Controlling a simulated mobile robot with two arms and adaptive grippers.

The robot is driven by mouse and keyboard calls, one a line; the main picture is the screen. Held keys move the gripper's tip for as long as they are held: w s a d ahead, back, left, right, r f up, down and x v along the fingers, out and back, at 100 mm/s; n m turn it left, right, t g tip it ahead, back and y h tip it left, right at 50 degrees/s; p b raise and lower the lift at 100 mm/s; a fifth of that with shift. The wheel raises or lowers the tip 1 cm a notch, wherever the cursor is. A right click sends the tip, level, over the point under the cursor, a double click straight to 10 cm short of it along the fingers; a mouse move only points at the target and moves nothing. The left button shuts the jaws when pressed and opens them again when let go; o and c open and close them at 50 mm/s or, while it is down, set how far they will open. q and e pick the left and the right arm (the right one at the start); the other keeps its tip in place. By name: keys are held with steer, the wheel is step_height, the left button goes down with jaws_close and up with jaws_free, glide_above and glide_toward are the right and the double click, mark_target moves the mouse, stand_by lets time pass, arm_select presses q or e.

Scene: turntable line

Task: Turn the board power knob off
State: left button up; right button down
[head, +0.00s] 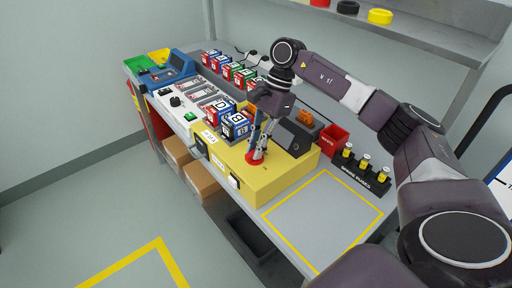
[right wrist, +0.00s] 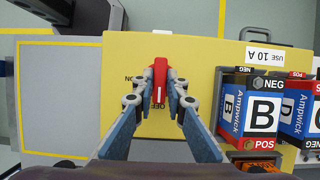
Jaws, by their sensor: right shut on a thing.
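The red power knob (right wrist: 160,72) is on the top face of the yellow board box (right wrist: 200,60). In the right wrist view its bar stands straight up and down in the picture, and its white mark lies at the end by the lettering that reads OFF. ON lettering shows to its left. My right gripper (right wrist: 160,90) is shut on the knob, a finger on each side. In the head view the right gripper (head: 258,154) points down at the yellow box (head: 285,178), hiding most of the knob. My left gripper is not in view.
A red bin (head: 334,138) and a black rack with yellow-topped pieces (head: 362,174) are to the right. A yellow-outlined table area (head: 325,220) is clear.

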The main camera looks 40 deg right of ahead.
steer(key=shift+w+d+r, duration=0.1)
steer(key=shift+w+r, duration=0.05)
steer(key=shift+r, duration=0.05)
steer(key=c, duration=1.9)
jaws_free()
steer(key=shift+f, duration=0.15)
steer(key=shift+c, duration=0.2)
steer(key=shift+d+r, duration=0.1)
steer(key=shift+r, duration=0.2)
steer(key=v, duration=1.1)
steer(key=shift+d+r, duration=0.2)
